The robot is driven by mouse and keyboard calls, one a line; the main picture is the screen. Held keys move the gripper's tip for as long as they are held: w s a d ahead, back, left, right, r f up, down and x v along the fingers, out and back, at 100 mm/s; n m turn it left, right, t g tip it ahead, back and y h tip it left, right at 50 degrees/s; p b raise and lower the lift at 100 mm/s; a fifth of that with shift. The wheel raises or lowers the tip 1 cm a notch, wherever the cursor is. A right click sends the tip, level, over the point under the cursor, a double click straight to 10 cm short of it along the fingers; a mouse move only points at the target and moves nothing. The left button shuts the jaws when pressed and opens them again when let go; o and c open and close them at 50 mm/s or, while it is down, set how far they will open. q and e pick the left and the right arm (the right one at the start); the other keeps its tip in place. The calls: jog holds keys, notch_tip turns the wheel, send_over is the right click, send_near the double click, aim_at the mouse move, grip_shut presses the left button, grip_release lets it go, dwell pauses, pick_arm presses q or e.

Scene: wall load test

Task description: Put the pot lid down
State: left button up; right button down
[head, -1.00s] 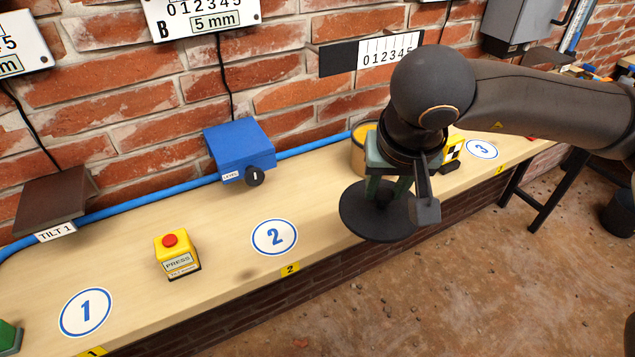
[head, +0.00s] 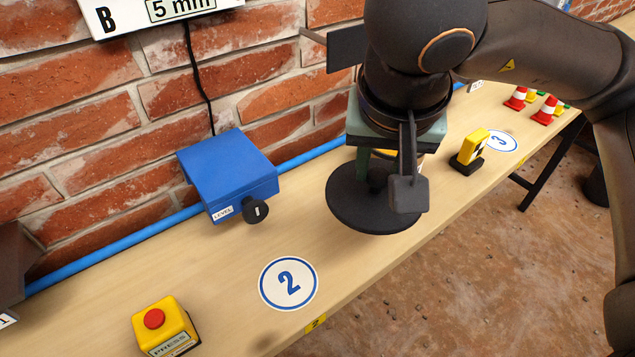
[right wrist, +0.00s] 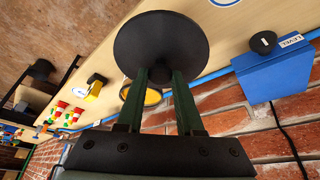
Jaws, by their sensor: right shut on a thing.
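The pot lid (head: 350,207) is a flat black disc, roughly level, over the bench (head: 240,255) between the 2 and 3 marks. In the right wrist view the lid (right wrist: 160,35) fills the top middle. My right gripper (head: 380,178) is above it, shut on its knob; the two green fingers (right wrist: 160,76) also show in the right wrist view. I cannot tell whether the lid touches the bench. A yellow round container (right wrist: 152,97) is behind the gripper, mostly hidden in the head view. My left gripper is not in view.
A yellow button box (head: 165,325) stands front left. A yellow-black block (head: 470,150) and several cones (head: 545,110) are at right. The round 2 mark (head: 289,283) is clear.

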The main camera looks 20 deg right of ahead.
jog(key=w+a+f, duration=0.1)
jog(key=w+f, duration=0.2)
jog(key=w+a+f, duration=0.1)
jog(key=w+f, duration=0.1)
jog(key=w, duration=0.2)
jog(key=w+a+f+b, duration=0.1)
jog(key=w+f, duration=0.2)
jog(key=w, duration=0.1)
jog(key=shift+a+f, duration=0.15)
jog(key=shift+f, duration=0.15)
jog(key=shift+w+f, duration=0.2)
jog(key=shift+f, duration=0.75)
jog(key=shift+w+f, duration=0.15)
jog(key=shift+f, duration=0.75)
jog(key=shift+f, duration=0.1)
jog(key=shift+f+b, duration=0.15)
jog(key=shift+b, duration=0.15)
jog(key=c, duration=0.5)
grip_release()
jog(key=shift+c, duration=0.2)
